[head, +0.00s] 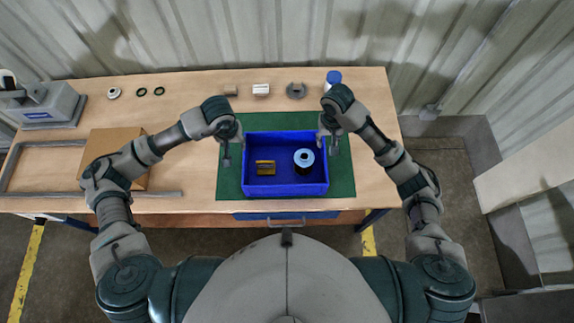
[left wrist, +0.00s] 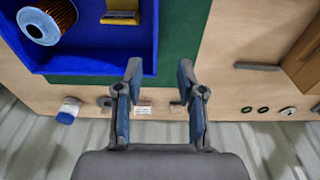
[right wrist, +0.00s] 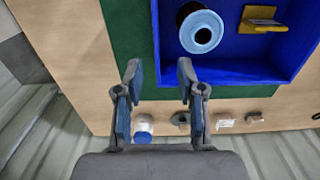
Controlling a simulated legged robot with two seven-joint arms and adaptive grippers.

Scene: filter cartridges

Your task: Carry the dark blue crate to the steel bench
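The dark blue crate (head: 286,190) stands on a green mat (head: 230,184) on the wooden table. Inside are a yellow-brown block (head: 265,167) and an orange pleated filter cartridge with a pale blue end cap (head: 304,158). My left gripper (head: 226,150) is above the mat by the crate's left side. In the left wrist view it is open and empty (left wrist: 159,82), its fingertips either side of the crate wall's line. My right gripper (head: 329,138) is by the crate's right side, likewise open and empty (right wrist: 159,82). Fingertip height against the rim is unclear. No steel bench is identifiable.
A cardboard box (head: 112,148) and a grey frame lie to the left. A grey device (head: 45,105), rings, small parts and a blue-capped bottle (head: 333,78) stand along the back. A pale surface (head: 530,165) is at the far right, across open floor.

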